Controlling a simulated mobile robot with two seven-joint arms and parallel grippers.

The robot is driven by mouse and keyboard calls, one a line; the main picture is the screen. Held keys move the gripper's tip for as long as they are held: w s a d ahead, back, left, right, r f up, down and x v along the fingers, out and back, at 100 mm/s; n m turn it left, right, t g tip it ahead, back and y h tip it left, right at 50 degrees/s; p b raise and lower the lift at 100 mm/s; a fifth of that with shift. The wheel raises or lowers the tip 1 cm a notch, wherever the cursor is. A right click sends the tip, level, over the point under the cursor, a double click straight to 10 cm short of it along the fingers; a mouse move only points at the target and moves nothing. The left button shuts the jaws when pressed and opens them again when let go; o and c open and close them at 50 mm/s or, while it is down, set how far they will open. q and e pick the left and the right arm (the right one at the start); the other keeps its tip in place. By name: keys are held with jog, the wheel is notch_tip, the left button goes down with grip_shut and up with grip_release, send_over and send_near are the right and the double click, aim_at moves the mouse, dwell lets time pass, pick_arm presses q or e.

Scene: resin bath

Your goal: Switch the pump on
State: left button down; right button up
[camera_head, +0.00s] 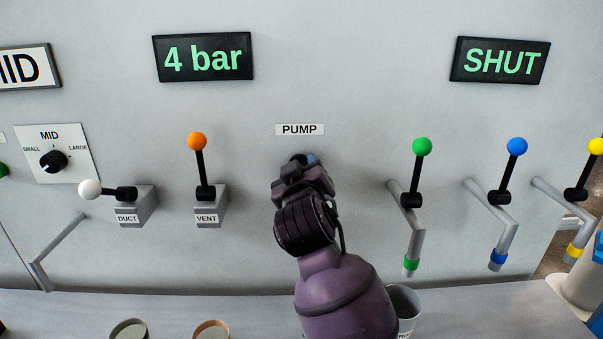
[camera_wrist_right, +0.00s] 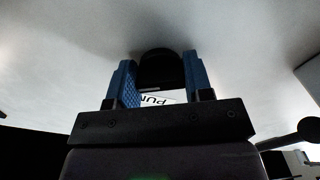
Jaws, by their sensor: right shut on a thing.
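The PUMP label (camera_head: 299,129) is on the grey panel, and part of it also shows upside down between the fingers in the right wrist view (camera_wrist_right: 156,99). My right gripper (camera_head: 308,159) is against the panel just below this label. In the right wrist view its blue fingers (camera_wrist_right: 161,76) are shut on the black pump knob (camera_wrist_right: 160,68), one finger on each side. In the head view my gripper and wrist hide the knob, so its setting cannot be read. My left gripper is not in view.
To the left are the orange-topped VENT lever (camera_head: 197,141), the white-topped DUCT lever (camera_head: 89,189) and a size dial (camera_head: 53,161). To the right are green (camera_head: 422,147) and blue (camera_head: 517,146) levers with spouts. Displays read 4 bar (camera_head: 203,57) and SHUT (camera_head: 500,61). Cups stand on the ledge below.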

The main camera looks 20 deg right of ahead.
jog(key=o, duration=0.9)
jog(key=shift+s, duration=0.1)
jog(key=v, duration=1)
jog(key=shift+s+a, duration=0.1)
jog(key=shift+s, duration=0.2)
